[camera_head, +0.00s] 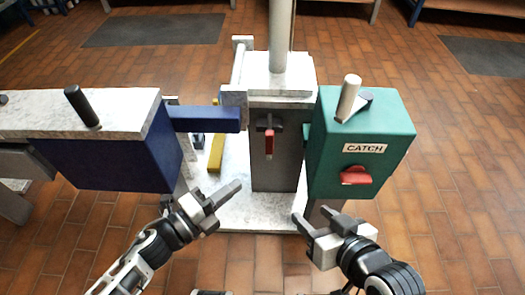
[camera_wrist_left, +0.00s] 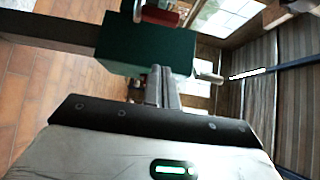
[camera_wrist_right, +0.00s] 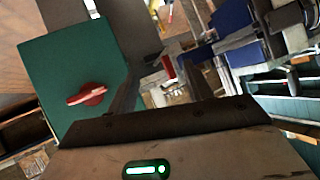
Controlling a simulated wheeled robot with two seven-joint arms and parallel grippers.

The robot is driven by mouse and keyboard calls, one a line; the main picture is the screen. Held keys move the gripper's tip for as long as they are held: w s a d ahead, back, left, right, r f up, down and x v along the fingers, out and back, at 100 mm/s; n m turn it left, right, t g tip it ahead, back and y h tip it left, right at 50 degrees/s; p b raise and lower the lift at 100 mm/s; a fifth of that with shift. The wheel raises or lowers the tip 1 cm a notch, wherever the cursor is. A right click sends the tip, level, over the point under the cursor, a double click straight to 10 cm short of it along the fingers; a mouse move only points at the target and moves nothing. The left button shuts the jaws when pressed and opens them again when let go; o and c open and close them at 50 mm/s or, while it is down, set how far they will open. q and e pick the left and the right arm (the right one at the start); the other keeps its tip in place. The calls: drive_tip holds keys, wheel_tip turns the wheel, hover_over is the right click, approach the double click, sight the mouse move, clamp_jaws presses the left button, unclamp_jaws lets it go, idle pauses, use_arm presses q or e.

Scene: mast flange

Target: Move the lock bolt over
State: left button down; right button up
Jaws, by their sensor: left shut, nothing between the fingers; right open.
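A blue box (camera_head: 120,165) with a pale slab and black peg (camera_head: 82,106) is at left. A blue bar (camera_head: 205,119) runs from it to the central post. A small red handle (camera_head: 269,143) hangs on the post's front. A green box (camera_head: 395,130) labelled CATCH has a red knob (camera_head: 356,175) and a cream peg (camera_head: 348,98) on top. No part is marked as the lock bolt. My left gripper (camera_head: 226,191) is shut and empty, below the blue bar. My right gripper (camera_head: 313,217) is open and empty, below the green box; the knob also shows in the right wrist view (camera_wrist_right: 88,95).
A yellow block (camera_head: 216,153) lies on the pale base plate (camera_head: 250,215) left of the post (camera_head: 272,175). A round mast (camera_head: 281,30) rises above the post. Brick-coloured floor (camera_head: 460,200) is open at right, with dark mats (camera_head: 155,30) behind.

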use_arm(q)
drive_tip(key=w+a+b+x, duration=0.1)
drive_tip(key=w+b+x, duration=0.1)
drive_tip(key=x, duration=1)
drive_tip(key=shift+a, duration=0.45)
use_arm(e)
drive_tip(key=shift+a+r+t+y, duration=0.15)
drive_tip(key=shift+r+t, duration=0.15)
drive_tip(key=shift+r, duration=0.15)
drive_tip(key=shift+a+r+t+y, duration=0.1)
drive_tip(key=shift+r+t+y, duration=0.05)
drive_tip(key=shift+r+t, duration=0.2)
use_arm(q)
drive_tip(key=shift+s+r, duration=0.1)
use_arm(e)
drive_tip(key=shift+r, duration=0.1)
